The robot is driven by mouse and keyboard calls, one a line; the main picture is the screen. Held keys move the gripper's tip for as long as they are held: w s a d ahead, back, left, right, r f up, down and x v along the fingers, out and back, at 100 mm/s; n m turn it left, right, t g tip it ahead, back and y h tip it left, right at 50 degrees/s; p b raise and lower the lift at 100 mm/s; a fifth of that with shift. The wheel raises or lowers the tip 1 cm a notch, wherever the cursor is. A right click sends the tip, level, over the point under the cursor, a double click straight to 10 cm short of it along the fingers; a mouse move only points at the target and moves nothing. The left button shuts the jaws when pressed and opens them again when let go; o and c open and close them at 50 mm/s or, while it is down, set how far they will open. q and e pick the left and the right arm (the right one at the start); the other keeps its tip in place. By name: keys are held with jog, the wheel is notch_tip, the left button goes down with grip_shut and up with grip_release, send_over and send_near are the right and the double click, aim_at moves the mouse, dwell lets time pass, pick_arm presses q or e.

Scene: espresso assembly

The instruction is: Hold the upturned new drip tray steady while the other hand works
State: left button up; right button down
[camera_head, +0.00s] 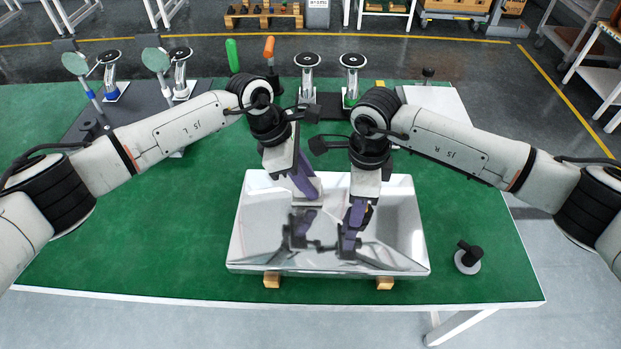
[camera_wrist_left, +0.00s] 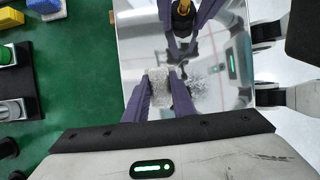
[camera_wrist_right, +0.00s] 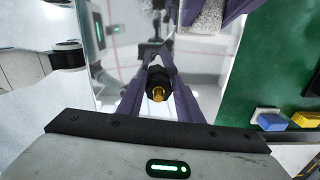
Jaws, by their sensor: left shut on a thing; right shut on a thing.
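The drip tray (camera_head: 405,215) is a large shiny, mirror-like metal shell lying on wooden blocks (camera_head: 271,280) on the green table. My left gripper (camera_head: 306,188) is at its far middle, shut on a grey speckled piece (camera_wrist_left: 160,88); whether that piece is part of the tray I cannot tell. My right gripper (camera_head: 354,220) is over the tray's middle, to the right of the left one, shut on a small black fitting with a brass end (camera_wrist_right: 157,85). Reflections of both grippers show in the tray's surface. The fitting's contact with the tray is hidden.
A black knob on a grey disc (camera_head: 468,259) stands right of the tray. Behind stand several metal stands with round tops (camera_head: 307,60), a green handle (camera_head: 233,55) and an orange handle (camera_head: 269,48). The table's front left is clear. My grippers are close together.

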pick_arm(q)
jog(key=shift+s+a, duration=0.8)
jog(key=shift+a, duration=0.15)
jog(key=shift+s+a, duration=0.6)
jog(key=shift+a, duration=0.05)
jog(key=shift+s, duration=1.5)
jog(key=shift+s, duration=1.2)
